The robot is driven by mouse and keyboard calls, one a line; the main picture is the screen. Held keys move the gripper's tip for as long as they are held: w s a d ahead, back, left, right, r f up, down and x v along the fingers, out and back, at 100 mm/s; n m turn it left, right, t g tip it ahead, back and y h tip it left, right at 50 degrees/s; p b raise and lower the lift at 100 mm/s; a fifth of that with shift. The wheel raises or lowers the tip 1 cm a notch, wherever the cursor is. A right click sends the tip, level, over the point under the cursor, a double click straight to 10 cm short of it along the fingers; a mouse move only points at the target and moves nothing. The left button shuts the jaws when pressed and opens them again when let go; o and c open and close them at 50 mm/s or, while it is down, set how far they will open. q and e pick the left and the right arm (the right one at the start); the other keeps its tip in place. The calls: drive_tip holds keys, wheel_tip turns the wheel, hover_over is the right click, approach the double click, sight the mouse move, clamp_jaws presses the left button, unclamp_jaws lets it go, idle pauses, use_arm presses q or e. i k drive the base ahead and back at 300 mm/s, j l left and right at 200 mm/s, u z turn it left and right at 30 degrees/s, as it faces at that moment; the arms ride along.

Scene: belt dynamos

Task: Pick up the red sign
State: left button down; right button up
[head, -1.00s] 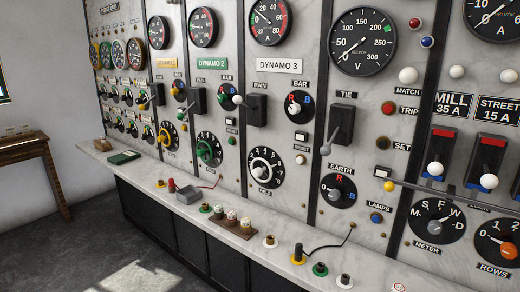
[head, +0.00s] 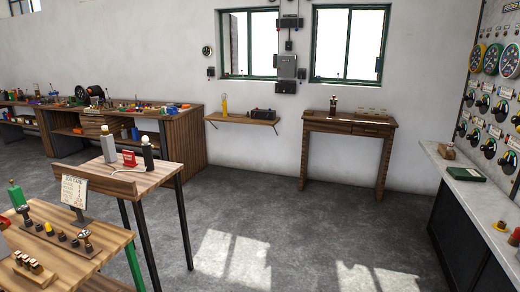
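A small red sign (head: 129,159) with pale markings too small to read stands on a wooden side table (head: 165,176) at the left of the head view. It stands between a grey cylinder with a light top (head: 108,146) and a black cylinder with a light top (head: 147,152), slightly in front of them. A white cord lies on the tabletop close to the sign. Neither of my grippers is in view.
A nearer wooden stand (head: 98,258) with a job card (head: 75,190) and small parts is at lower left. A cluttered workbench (head: 180,125) runs behind. A marble ledge (head: 480,182) below the panel is at right. The grey floor (head: 310,225) between is open.

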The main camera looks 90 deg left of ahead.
sight(129, 157)
drive_tip(key=u, duration=3.75)
drive_tip(key=i+l, duration=0.65)
drive_tip(key=i+l+z, duration=0.05)
